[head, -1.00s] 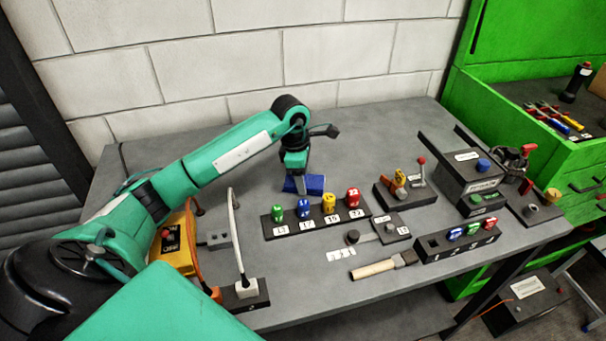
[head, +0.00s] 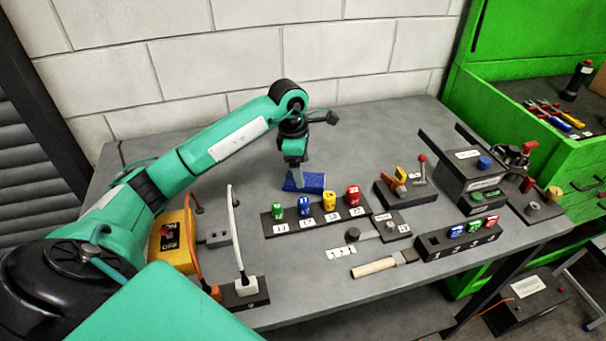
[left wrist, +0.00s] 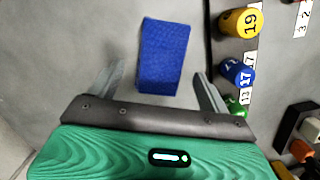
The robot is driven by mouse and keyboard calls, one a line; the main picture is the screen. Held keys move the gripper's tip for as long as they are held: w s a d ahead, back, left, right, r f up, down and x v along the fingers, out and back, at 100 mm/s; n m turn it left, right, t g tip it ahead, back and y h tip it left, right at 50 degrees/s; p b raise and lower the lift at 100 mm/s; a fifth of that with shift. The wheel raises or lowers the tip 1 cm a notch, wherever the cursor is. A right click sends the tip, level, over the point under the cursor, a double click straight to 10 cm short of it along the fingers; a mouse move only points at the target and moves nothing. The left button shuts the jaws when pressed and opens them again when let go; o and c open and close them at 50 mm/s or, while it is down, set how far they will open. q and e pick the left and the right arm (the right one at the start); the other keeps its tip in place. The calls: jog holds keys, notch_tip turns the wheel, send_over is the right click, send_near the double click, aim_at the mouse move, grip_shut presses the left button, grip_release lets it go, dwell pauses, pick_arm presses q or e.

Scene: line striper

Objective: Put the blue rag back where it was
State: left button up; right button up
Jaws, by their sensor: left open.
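The blue rag (head: 306,182) lies flat on the grey workbench, behind the rack of numbered colored pieces. In the left wrist view the rag (left wrist: 163,56) is a folded blue rectangle beyond and between the fingertips. My left gripper (head: 297,184) is above the bench at the rag, pointing down. The gripper hides part of the rag's left side in the head view. My right gripper is in neither view.
The rack (head: 316,218) with green, blue, yellow and red numbered pieces stands just in front of the rag. A lever block (head: 405,190) is to its right. A yellow box (head: 172,245) and cables are at the left. Bare bench lies behind the rag.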

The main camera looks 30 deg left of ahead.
pick_arm(q)
notch_tip(320, 180, up, 9)
jog(key=a+b, duration=0.1)
jog(key=shift+s, duration=0.35)
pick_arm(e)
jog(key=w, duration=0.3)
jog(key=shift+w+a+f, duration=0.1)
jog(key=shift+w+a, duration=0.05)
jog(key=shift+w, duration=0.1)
pick_arm(q)
jog(key=shift+a, duration=0.1)
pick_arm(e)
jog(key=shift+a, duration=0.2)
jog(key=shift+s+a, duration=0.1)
